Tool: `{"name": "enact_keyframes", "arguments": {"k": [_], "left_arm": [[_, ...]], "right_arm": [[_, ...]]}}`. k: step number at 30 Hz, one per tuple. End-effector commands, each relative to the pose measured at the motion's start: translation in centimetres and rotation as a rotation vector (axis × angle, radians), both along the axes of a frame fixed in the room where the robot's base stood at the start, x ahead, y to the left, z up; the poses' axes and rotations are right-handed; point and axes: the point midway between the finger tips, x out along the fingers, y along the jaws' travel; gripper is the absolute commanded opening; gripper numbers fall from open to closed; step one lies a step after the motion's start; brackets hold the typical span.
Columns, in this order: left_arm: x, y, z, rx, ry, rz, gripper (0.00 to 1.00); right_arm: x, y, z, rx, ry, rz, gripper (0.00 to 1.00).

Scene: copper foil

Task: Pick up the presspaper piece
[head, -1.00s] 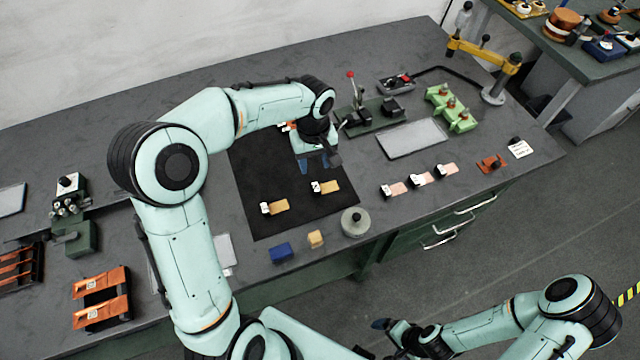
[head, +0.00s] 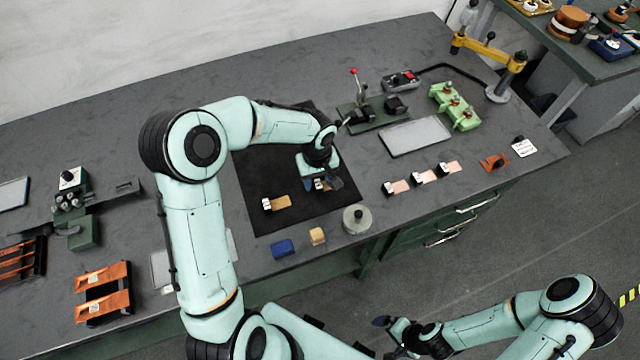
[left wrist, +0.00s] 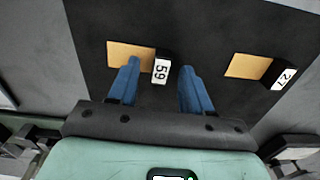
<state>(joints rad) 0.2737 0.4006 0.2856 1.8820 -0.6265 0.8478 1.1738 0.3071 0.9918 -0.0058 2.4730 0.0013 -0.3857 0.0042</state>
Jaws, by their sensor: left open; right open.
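Two tan presspaper pieces, each with a dark clip and a white number tag, lie on the black mat (head: 262,165). One piece (head: 280,202) lies clear in the head view. The other is mostly hidden under my left gripper (head: 320,185). My left gripper (left wrist: 160,68) is open and empty. My right gripper (head: 386,336) is open, away from the bench.
A blue block (head: 283,248), a yellow block (head: 317,236) and a round grey weight (head: 356,219) stand near the front edge. Copper pieces with clips (head: 423,178) lie to the right. A lever press (head: 370,112) stands behind. Orange holders (head: 103,290) stand at left.

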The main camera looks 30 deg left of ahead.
Motion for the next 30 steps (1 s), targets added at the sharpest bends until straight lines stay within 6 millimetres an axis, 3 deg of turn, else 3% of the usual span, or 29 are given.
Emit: {"name": "enact_keyframes", "arguments": {"k": [1,5,20,26,30], "left_arm": [[0.0,0.0,0.0,0.000,0.000,0.000,0.42],[0.0,0.0,0.0,0.000,0.000,0.000,0.00],[0.1,0.0,1.1,0.001,-0.001,0.001,0.00],[0.2,0.0,4.5,0.001,-0.007,0.000,0.00],[0.2,0.0,8.6,0.001,-0.008,0.001,0.00]], "right_arm": [[0.0,0.0,0.0,0.000,0.000,0.000,1.00],[0.0,0.0,0.0,0.000,0.000,0.000,1.00],[0.1,0.0,0.1,0.000,-0.001,0.000,1.00],[0.3,0.0,0.3,0.000,-0.003,0.000,1.00],[0.6,0.0,0.6,0.000,-0.007,0.000,1.00]]}}
